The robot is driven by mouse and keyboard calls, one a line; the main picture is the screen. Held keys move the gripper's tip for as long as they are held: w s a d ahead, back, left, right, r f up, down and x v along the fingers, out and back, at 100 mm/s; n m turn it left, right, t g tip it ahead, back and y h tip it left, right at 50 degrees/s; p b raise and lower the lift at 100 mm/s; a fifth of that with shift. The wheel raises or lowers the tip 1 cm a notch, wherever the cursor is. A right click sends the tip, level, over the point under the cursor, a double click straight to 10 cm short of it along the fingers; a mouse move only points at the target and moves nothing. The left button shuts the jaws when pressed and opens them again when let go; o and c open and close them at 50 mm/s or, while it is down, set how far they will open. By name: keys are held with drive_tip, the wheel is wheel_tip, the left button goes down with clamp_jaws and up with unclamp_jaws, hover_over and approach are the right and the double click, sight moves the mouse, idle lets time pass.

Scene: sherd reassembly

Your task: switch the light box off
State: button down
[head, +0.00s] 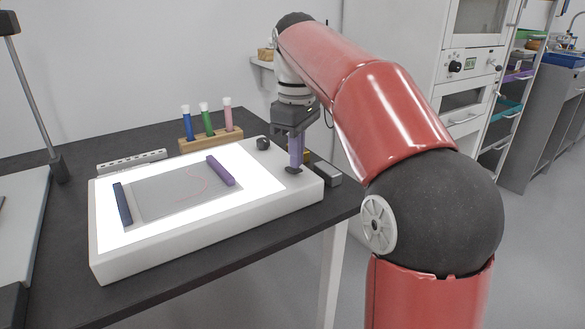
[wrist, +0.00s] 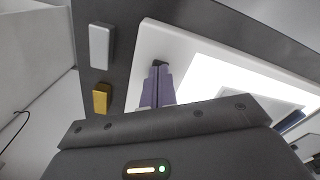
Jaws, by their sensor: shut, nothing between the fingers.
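The light box (head: 105,253) is a white slab on the dark table, and its top panel (head: 254,181) glows bright white. It also shows in the wrist view (wrist: 165,38). A small dark switch-like part (head: 293,171) sits on its right-hand border, and a dark round knob (head: 263,143) is at its back edge. My gripper (head: 295,164) points down over the right-hand border, its purple fingers shut and empty. In the wrist view the fingertips (wrist: 158,70) are right at the dark part (wrist: 160,64); whether they touch it I cannot tell.
A purple bar (head: 220,170) and a dark blue bar (head: 123,205) lie on a grey sheet on the panel. A rack (head: 211,140) with colored vials stands behind. A grey block (head: 327,175) and a gold block (wrist: 102,98) lie beside the box, near the table's edge.

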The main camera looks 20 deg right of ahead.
drive_tip(key=shift+f+b, duration=0.4)
drive_tip(key=shift+f, duration=0.2)
idle(0.3)
wheel_tip(320, 180, up, 5)
drive_tip(key=p, duration=0.5)
drive_tip(key=shift+r+p, duration=0.1)
drive_tip(key=shift+p, duration=0.2)
drive_tip(key=shift+r+b, duration=0.3)
drive_tip(key=shift+r, duration=0.6)
drive_tip(key=s+f+m+t, duration=0.2)
drive_tip(key=s+f+m, duration=0.2)
drive_tip(key=s+f, duration=0.4)
drive_tip(key=s+f+m+t, duration=0.3)
drive_tip(key=s+f+m, duration=0.2)
drive_tip(key=s+f, duration=0.4)
drive_tip(key=s, duration=0.5)
drive_tip(key=shift+m+t, duration=0.3)
